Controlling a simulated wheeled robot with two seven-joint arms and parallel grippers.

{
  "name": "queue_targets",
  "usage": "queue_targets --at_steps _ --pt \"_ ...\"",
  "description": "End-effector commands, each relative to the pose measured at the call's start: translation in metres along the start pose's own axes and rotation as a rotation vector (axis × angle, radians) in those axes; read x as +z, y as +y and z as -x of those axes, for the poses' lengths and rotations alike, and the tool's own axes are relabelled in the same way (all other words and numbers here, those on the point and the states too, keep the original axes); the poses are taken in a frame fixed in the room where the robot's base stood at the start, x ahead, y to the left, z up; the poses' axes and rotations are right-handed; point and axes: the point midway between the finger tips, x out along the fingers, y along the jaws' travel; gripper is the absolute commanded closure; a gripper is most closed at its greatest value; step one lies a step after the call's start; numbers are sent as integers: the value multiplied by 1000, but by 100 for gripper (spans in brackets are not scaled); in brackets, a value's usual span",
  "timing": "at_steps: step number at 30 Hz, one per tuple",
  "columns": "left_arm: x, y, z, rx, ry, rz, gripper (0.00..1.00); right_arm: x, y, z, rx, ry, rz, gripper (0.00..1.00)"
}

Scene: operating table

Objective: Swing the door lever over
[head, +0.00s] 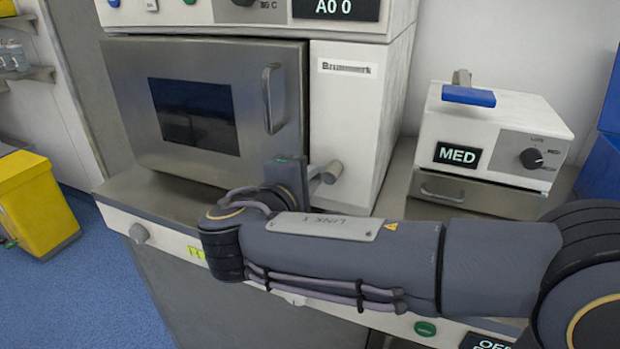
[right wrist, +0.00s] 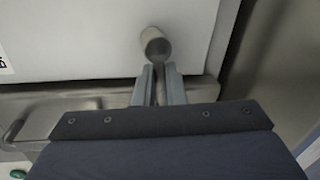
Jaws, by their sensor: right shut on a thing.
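The oven-like cabinet has a grey metal door (head: 250,75) with a dark window and a vertical handle (head: 270,98); the door looks closed. The short grey door lever (head: 331,171) sits low on the white panel right of the door. My right gripper (head: 312,173) reaches it from the front, and its wrist hides part of the lever. In the right wrist view, the fingers (right wrist: 159,85) are shut on the lever's arm, just below its round hub (right wrist: 155,43). My left gripper is not in view.
A white box marked MED (head: 490,125) with a blue-handled lever (head: 468,96) stands on the right. A steel counter ledge (head: 150,195) runs under the cabinet. A yellow bin (head: 38,205) stands on the blue floor at left.

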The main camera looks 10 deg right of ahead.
Motion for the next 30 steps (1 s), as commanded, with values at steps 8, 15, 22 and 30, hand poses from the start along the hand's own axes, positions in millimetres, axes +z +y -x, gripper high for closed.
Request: queue_targets --at_steps 8,15,22,30 --pt "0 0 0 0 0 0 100 -1 0 0 0 2 1 68" --pt "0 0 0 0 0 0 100 0 0 2 1 1 1 68" --pt "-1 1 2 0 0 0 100 -1 1 35 1 5 1 68" --pt "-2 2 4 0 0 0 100 -1 0 73 1 4 1 68"
